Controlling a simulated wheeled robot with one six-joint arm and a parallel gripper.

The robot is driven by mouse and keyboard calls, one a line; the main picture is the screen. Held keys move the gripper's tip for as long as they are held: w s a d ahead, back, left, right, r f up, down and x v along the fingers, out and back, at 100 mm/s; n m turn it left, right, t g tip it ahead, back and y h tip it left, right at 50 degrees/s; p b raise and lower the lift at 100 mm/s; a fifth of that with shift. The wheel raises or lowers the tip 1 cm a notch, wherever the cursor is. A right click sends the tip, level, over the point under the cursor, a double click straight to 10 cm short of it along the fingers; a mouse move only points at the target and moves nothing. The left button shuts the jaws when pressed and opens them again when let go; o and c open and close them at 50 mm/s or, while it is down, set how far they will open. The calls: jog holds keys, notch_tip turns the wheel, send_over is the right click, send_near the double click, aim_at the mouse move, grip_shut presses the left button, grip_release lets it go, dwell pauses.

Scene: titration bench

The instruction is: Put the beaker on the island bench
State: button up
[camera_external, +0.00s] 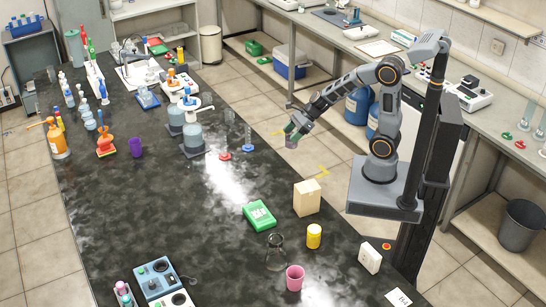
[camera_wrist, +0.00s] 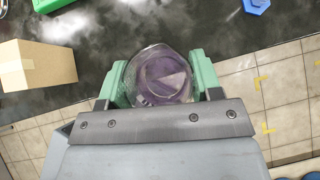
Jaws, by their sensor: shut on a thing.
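The beaker is a clear round glass vessel, tinted purple-grey, seen from above in the wrist view (camera_wrist: 158,76). My gripper is shut on it, with a green finger on each side. In the external view my gripper (camera_external: 291,136) holds the small beaker (camera_external: 291,143) in the air near the right edge of the island bench. The island bench (camera_external: 150,225) is the long dark marbled top; it also shows in the wrist view (camera_wrist: 110,45). In the wrist view the bench edge passes behind the beaker, with floor tiles on the near side. The beaker's base is hidden.
A cardboard box (camera_external: 307,197), green box (camera_external: 259,215), yellow jar (camera_external: 314,236), glass vessel (camera_external: 275,252) and pink cup (camera_external: 294,278) stand on the near right of the bench. Blue (camera_external: 248,148) and red (camera_external: 225,156) stand bases are by the edge. The bench's middle is clear.

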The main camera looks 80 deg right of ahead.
jog(key=shift+w+d+r+m+t+h+p, duration=0.75)
jog(key=shift+w+d+m+h, duration=2.9)
jog(key=shift+w+d, duration=2.55)
jog(key=shift+m+y, duration=0.45)
jog(key=shift+m, duration=0.2)
jog(key=shift+w+d+r+p+x, duration=0.1)
jog(key=shift+w+d+r+x, duration=0.25)
jog(key=shift+x, duration=2.35)
jog(key=shift+w+d+r+p+x, duration=0.1)
jog(key=shift+w+d+r+x, duration=0.2)
jog(key=shift+x, duration=2.4)
jog(key=shift+w+d+r+p+x, duration=0.1)
jog(key=shift+w+d+r+x, duration=0.2)
jog(key=shift+x, duration=2.4)
notch_tip(320, 180, down, 3)
jog(key=shift+w+f+b, duration=0.1)
jog(key=shift+f+b, duration=0.05)
jog(key=shift+b, duration=1.1)
jog(key=shift+f, duration=0.2)
jog(key=o, duration=0.7)
